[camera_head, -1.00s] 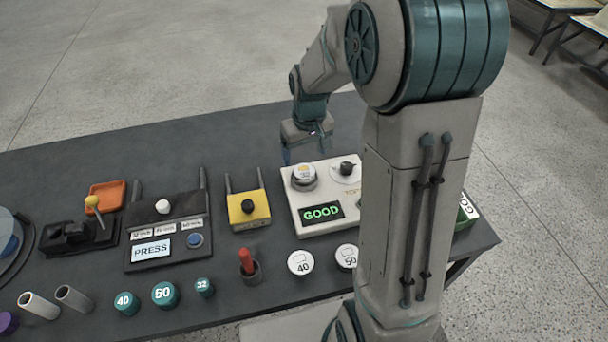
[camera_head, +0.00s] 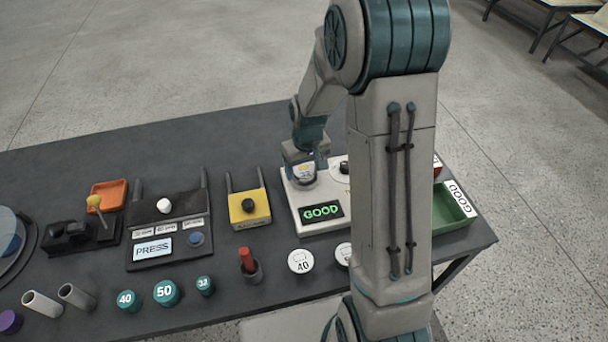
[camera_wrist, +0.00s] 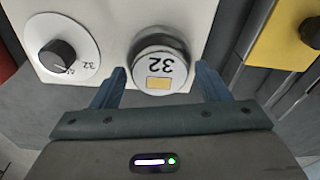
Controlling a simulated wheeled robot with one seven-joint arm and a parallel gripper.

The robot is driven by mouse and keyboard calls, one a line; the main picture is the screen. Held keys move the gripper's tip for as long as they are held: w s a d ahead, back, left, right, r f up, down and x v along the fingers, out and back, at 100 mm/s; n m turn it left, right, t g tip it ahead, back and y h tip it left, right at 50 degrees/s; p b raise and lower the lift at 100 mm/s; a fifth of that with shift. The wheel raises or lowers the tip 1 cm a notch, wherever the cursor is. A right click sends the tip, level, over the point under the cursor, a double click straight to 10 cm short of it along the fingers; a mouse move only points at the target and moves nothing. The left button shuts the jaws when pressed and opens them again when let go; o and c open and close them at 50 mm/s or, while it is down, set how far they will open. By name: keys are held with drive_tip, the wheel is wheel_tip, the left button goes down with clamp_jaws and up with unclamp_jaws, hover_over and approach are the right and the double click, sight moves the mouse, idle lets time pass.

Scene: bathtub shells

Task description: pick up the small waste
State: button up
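No item labelled as waste shows. My gripper (camera_wrist: 160,95) is open in the wrist view. A round white-topped piece marked 32 (camera_wrist: 158,64) stands on the white tester panel, between and just beyond the two blue fingertips. In the head view the same piece (camera_head: 303,174) sits on the tester (camera_head: 310,215), right under my gripper (camera_head: 309,164). The tester display reads GOOD in green. I cannot tell whether the fingers touch the piece.
A green GOOD tray (camera_head: 452,210) lies at the table's right end, partly behind my arm. A yellow device (camera_head: 248,208) stands left of the tester, then a black PRESS machine (camera_head: 165,235).

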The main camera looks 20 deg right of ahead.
drive_tip(key=c, duration=0.8)
drive_tip(key=shift+c, duration=0.2)
drive_tip(key=shift+r, duration=0.15)
